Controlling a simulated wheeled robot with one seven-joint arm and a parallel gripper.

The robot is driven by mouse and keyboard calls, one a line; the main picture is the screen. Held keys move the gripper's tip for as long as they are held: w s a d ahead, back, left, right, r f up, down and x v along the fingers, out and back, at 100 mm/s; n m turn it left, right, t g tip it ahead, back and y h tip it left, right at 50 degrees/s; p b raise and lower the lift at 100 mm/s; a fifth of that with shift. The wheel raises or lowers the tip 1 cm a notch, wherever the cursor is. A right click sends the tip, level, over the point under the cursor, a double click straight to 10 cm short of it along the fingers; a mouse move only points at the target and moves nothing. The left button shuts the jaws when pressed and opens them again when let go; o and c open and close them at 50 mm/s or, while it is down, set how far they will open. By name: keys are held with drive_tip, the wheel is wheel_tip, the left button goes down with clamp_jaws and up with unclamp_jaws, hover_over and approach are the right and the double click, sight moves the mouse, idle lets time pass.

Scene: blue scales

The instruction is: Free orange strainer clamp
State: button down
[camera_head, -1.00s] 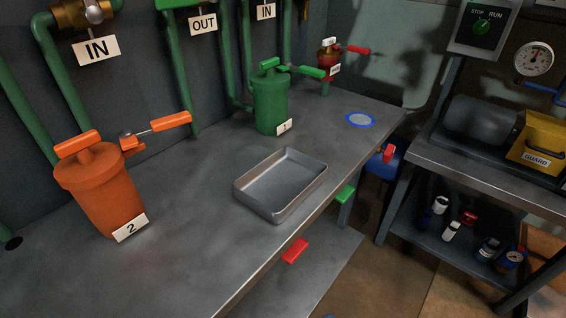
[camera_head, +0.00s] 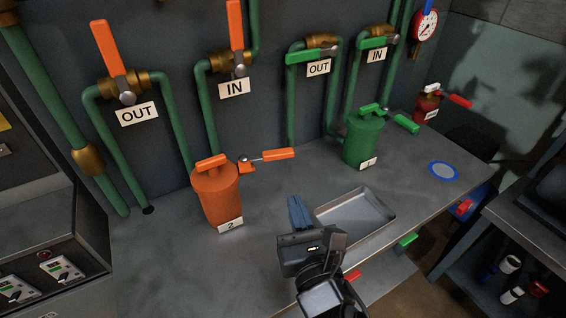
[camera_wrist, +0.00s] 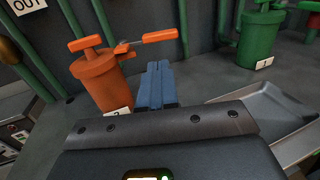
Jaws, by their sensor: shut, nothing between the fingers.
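The orange strainer (camera_head: 217,197) is an upright canister with a "2" label, standing on the bench at the left. Its lid carries an orange bar handle (camera_head: 212,161). The orange clamp lever (camera_head: 271,155) sticks out to the right from the lid's edge, on a metal rod with a round pivot. In the wrist view the strainer (camera_wrist: 100,78) is at the upper left, and the clamp lever (camera_wrist: 160,36) is above my fingers. My gripper (camera_head: 295,203) has blue fingers, shut and empty, in front and right of the strainer, apart from it. The fingers also show in the wrist view (camera_wrist: 156,70).
A grey metal tray (camera_head: 378,229) lies right of my gripper. A green strainer (camera_head: 362,139) labelled "1" stands behind it. Pipes with orange valve handles (camera_head: 109,47) line the back wall. A blue-rimmed disc (camera_head: 443,170) lies at the right. Bench between strainers is clear.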

sight(280, 158)
drive_tip(key=x, duration=1.1)
drive_tip(key=shift+w, duration=0.1)
